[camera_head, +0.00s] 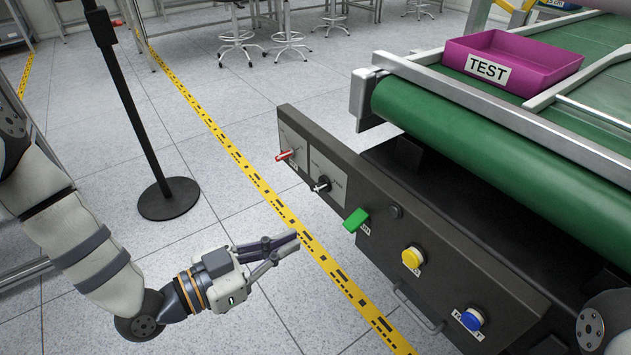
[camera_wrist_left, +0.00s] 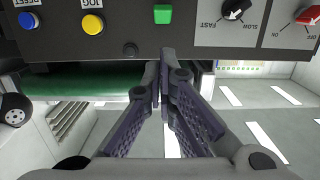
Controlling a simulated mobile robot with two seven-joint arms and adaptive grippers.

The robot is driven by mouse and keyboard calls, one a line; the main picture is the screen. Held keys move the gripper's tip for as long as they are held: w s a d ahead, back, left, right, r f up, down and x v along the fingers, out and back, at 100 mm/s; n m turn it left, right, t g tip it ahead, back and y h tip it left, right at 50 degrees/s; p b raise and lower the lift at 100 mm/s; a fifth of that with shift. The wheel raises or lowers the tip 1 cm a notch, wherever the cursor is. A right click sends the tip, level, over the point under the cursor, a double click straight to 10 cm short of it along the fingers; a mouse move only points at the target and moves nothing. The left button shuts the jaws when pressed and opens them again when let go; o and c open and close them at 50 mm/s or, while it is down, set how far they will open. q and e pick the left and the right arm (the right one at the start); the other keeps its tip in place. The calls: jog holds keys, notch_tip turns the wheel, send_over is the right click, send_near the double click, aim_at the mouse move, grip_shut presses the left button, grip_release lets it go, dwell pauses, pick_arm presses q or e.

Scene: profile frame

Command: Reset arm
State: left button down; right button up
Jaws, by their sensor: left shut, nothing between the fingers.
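My left gripper (camera_head: 297,242) comes in from the left in the head view and is shut with nothing in it. It hangs in the air to the left of a dark control panel (camera_head: 375,262), apart from it. In the left wrist view the fingertips of the left gripper (camera_wrist_left: 164,72) meet, with the panel (camera_wrist_left: 110,48) beyond them. The panel carries a green switch (camera_head: 355,220), a yellow button (camera_head: 412,257), a blue button (camera_head: 472,319), a black knob (camera_head: 321,184) and a red switch (camera_head: 286,155). My right gripper is not in view.
A green conveyor belt (camera_head: 480,135) runs behind the panel, with a magenta bin (camera_head: 530,62) marked TEST on it. A black post on a round base (camera_head: 168,198) stands on the floor at left. Stools (camera_head: 240,38) stand at the back.

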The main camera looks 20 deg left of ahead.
pick_arm(q)
jog(key=s+d+f+n+g+y+p, duration=0.1)
jog(key=s+f+n+g+y+p, duration=0.25)
jog(key=s, duration=0.55)
jog(key=s+f+n+g+y+p, duration=0.1)
jog(key=s+f+g+y+p, duration=0.15)
jog(key=s+f+g, duration=0.5)
jog(key=s+a+r+n+g+y+p, duration=0.1)
jog(key=s+a, duration=0.3)
jog(key=s, duration=0.6)
jog(key=s+a+r+n+g+y+p, duration=0.2)
jog(key=s+a+r+g+y+p, duration=0.1)
jog(key=s, duration=0.7)
jog(key=shift+s+a+r+g, duration=0.15)
jog(key=shift+a+r+g, duration=0.35)
jog(key=shift+r, duration=0.15)
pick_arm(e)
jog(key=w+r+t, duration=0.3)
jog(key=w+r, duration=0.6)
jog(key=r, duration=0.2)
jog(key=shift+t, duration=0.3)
pick_arm(q)
jog(key=shift+n, duration=0.25)
